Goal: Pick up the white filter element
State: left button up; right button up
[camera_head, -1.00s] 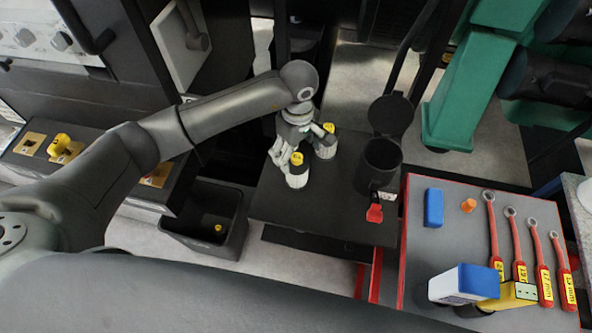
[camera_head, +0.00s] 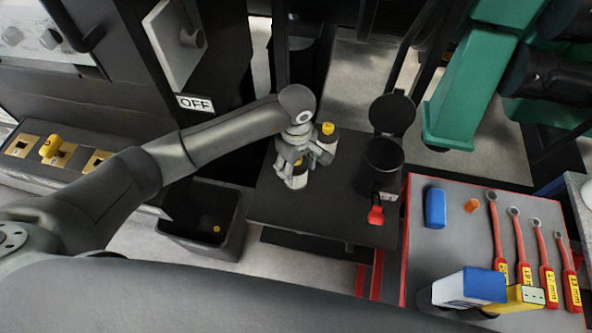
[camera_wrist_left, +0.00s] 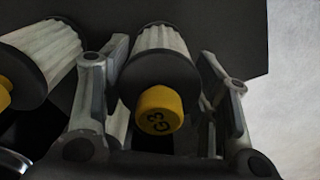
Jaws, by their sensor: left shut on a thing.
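Two white pleated filter elements with black end caps and yellow knobs stand on a dark platform (camera_head: 345,222). My left gripper (camera_head: 298,165) is shut on the nearer white filter element (camera_head: 298,182), whose top is partly hidden by the fingers. In the left wrist view this filter (camera_wrist_left: 160,65) lies between the two fingers of my gripper (camera_wrist_left: 165,55), and its yellow knob reads G3. The other filter element (camera_head: 327,140) stands just behind and to the right; it also shows at the left of the wrist view (camera_wrist_left: 40,50). My right gripper is not in view.
A black open canister (camera_head: 382,165) with a raised lid and red tap stands right of the filters. A dark bin (camera_head: 205,222) is below left. A grey bench (camera_head: 440,255) at right holds wrenches, a blue block and a box.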

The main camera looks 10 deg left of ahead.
pick_arm(q)
jog(key=shift+c, duration=1)
jog(key=shift+w+r, duration=0.1)
jog(key=shift+r, duration=0.45)
notch_tip(320, 180, up, 2)
jog(key=shift+r+p, duration=0.2)
jog(key=shift+p, duration=0.55)
jog(key=s+a+r+p, duration=0.4)
jog(key=s+r+p, duration=0.5)
jog(key=s+r, duration=0.4)
jog(key=shift+s+r, duration=0.35)
jog(key=shift+r, duration=0.4)
